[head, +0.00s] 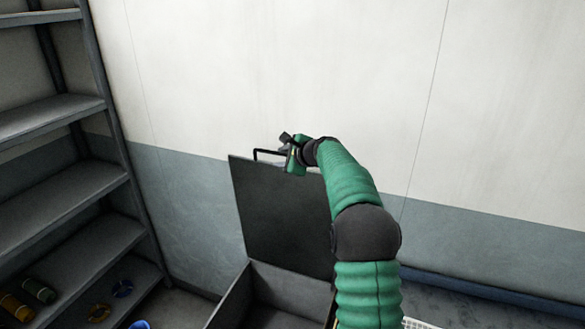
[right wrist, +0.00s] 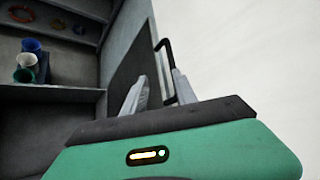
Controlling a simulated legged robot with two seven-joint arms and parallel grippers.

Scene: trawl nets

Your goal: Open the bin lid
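The bin (head: 290,285) stands low in the middle of the head view, with its box open at the top. Its dark lid (head: 278,215) stands raised, nearly upright, at the back of the box. A black bar handle (head: 262,152) is on the lid's top edge; it also shows in the right wrist view (right wrist: 163,62). My right gripper (head: 288,150) is at the handle's right part. In the right wrist view its fingers (right wrist: 160,84) are apart, with the handle close to the gap; contact is unclear. My left gripper is out of view.
Grey shelves (head: 60,190) stand at the left, with rolls (head: 38,290) and rings (head: 122,288) low down. The right wrist view shows stacked cups (right wrist: 28,60) on a shelf. A wall (head: 400,90) rises behind the bin. A white grid (head: 418,323) lies at bottom right.

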